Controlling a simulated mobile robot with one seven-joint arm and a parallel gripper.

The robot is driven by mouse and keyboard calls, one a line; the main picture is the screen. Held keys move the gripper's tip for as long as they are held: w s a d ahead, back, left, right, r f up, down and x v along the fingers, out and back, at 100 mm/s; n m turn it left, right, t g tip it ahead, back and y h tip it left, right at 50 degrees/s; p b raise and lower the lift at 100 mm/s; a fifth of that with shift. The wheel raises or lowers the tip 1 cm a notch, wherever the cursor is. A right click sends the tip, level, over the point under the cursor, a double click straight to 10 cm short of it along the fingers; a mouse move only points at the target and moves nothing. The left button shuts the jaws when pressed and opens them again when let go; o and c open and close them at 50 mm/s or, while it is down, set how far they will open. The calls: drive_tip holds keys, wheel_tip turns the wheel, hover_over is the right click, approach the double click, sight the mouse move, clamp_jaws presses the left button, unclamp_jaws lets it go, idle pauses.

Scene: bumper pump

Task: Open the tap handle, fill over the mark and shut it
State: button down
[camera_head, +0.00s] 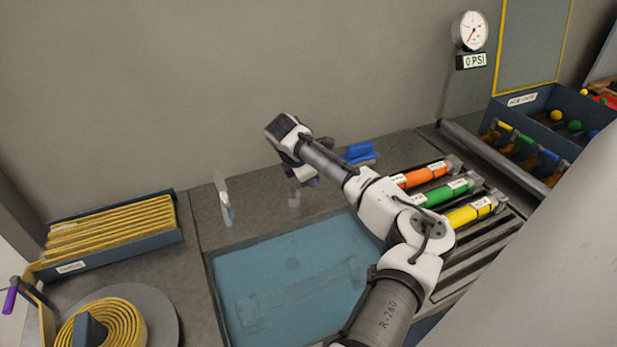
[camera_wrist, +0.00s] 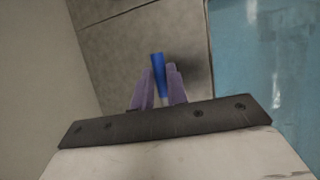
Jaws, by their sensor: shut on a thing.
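My gripper (camera_wrist: 160,72) shows in the wrist view with its two purple fingers shut on a slim blue bar, which I take to be the tap handle (camera_wrist: 157,60). The bar sticks out past the fingertips. In the head view my gripper (camera_head: 312,181) is low behind my forearm, beside the teal basin's back edge, and its hold is mostly hidden there. A small pale grey upright piece (camera_head: 294,196) stands just below it. A thin clear and white upright piece (camera_head: 223,198) stands to the left; no fill mark or water level can be made out.
The teal basin (camera_head: 285,290) lies in front. A blue block-like item (camera_head: 360,152) sits behind my arm. Orange, green and yellow tubes (camera_head: 470,212) lie in a rack at right. A gauge (camera_head: 470,31) reads 0 PSI. A hose coil (camera_head: 125,320) and tray (camera_head: 110,245) are at left.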

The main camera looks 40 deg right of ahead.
drive_tip(key=c, duration=1.4)
unclamp_jaws()
drive_tip(key=b+v, duration=0.4)
drive_tip(key=v, duration=1)
